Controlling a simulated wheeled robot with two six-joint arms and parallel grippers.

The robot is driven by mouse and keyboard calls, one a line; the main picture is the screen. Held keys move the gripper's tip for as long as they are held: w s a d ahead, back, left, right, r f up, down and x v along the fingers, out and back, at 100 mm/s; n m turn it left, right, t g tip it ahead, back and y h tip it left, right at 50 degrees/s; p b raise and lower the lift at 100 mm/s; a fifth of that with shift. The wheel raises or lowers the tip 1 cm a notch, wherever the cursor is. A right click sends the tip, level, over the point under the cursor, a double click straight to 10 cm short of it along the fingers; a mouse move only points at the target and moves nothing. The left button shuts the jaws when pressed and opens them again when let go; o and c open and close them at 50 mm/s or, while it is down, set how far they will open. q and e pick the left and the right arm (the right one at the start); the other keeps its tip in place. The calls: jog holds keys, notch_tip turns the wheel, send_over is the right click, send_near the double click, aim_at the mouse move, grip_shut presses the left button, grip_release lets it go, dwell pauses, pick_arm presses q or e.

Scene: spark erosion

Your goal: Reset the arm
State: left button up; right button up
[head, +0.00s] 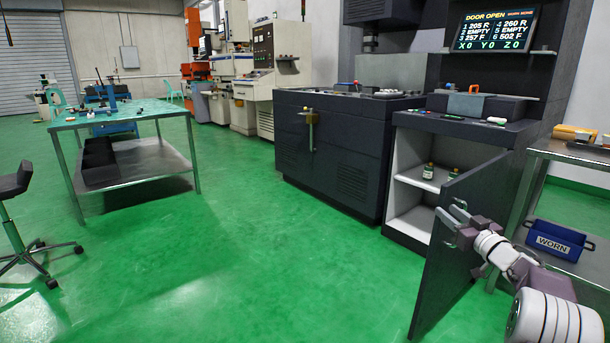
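My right arm comes in from the lower right. Its mauve and grey gripper (454,225) is in front of the open dark door (437,285) of the cabinet under the control console. The two fingertips look spread apart, with nothing visible held between them. I cannot tell whether the gripper touches the door. My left gripper is not in view.
The open cabinet (409,185) holds small bottles (428,171) on its shelf. A work table (115,115) and a stool (20,225) stand left. The green floor (250,260) between is clear.

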jog(key=w+a+r+n+y+p, duration=0.1)
jog(key=a+r+y+p, duration=0.1)
jog(key=a+r, duration=0.4)
jog(key=w+a+r+y+p, duration=0.1)
jog(key=a+r, duration=0.3)
jog(key=a, duration=0.5)
jog(key=s+a+f+m+g+h+p, duration=0.1)
jog(key=s+a+p, duration=0.15)
jog(key=a, duration=0.35)
jog(key=s+a+f+m+g+h+p, duration=0.1)
jog(key=s+a+m+h+p, duration=0.15)
jog(key=a, duration=0.25)
jog(key=s+a+f+g+h, duration=0.1)
jog(key=s+f+g, duration=0.6)
jog(key=s+f, duration=0.75)
jog(key=s+a+f+g+h, duration=0.1)
jog(key=s+f+g, duration=0.85)
jog(key=s, duration=0.85)
notch_tip(320, 180, up, 37)
jog(key=t+p, duration=0.1)
jog(key=p, duration=3.7)
jog(key=shift+s+d, duration=0.25)
jog(key=shift+s, duration=0.2)
jog(key=shift+t, duration=0.25)
